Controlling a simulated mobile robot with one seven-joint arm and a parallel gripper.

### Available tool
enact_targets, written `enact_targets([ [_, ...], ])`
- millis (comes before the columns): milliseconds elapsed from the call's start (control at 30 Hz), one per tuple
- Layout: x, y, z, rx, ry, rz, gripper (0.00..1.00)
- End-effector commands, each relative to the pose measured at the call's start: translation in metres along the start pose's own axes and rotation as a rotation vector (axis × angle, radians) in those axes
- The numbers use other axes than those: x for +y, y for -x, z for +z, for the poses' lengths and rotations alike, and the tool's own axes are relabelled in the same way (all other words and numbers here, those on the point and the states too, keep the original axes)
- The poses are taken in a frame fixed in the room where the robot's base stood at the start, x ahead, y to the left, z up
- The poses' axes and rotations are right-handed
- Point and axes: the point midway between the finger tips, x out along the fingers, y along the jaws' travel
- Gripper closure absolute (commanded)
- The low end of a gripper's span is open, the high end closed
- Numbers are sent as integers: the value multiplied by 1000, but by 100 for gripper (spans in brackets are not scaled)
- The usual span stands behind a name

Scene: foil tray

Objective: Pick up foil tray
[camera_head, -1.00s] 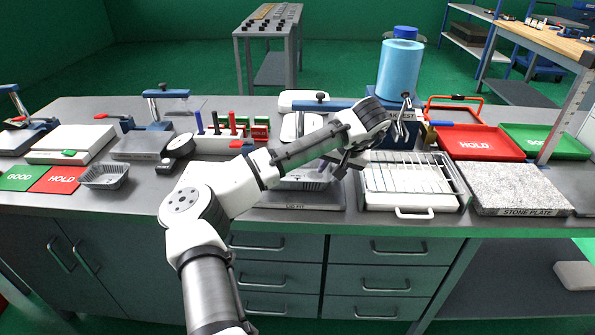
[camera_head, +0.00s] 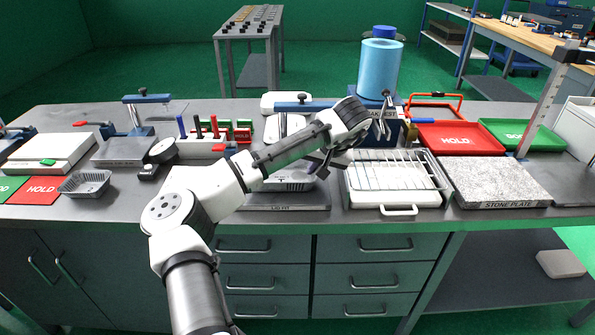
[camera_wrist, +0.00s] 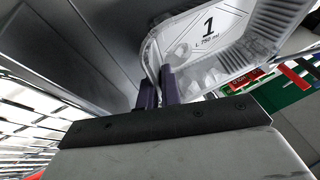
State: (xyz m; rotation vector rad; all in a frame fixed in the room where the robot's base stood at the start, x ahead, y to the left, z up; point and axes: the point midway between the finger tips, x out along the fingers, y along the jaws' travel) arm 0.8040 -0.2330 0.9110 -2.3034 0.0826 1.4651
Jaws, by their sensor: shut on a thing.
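A silver foil tray (camera_head: 291,181) with ridged sides is at the dark LID FIT plate (camera_head: 285,203) on the bench, partly hidden by my arm. In the wrist view the foil tray (camera_wrist: 240,62) shows a white face printed "1" and "750 ml". My gripper (camera_head: 322,168) is at the tray's right side. In the wrist view my gripper (camera_wrist: 167,78) has its two dark fingers close together, shut on the tray's edge. I cannot tell whether the tray touches the plate or is slightly above it.
A second foil tray (camera_head: 85,183) sits at the left by the red HOLD card (camera_head: 36,190). A wire rack (camera_head: 392,178) stands close right of my gripper, with the stone plate (camera_head: 497,182) beyond. A blue cylinder (camera_head: 380,68) rises behind.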

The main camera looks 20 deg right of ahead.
Motion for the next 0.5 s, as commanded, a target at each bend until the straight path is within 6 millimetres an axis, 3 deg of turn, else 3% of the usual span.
enact_targets([
  [267, -6, 18, -8, 1, 2, 1, 100],
  [500, -23, 70, -29, 3, 2, 2, 100],
])
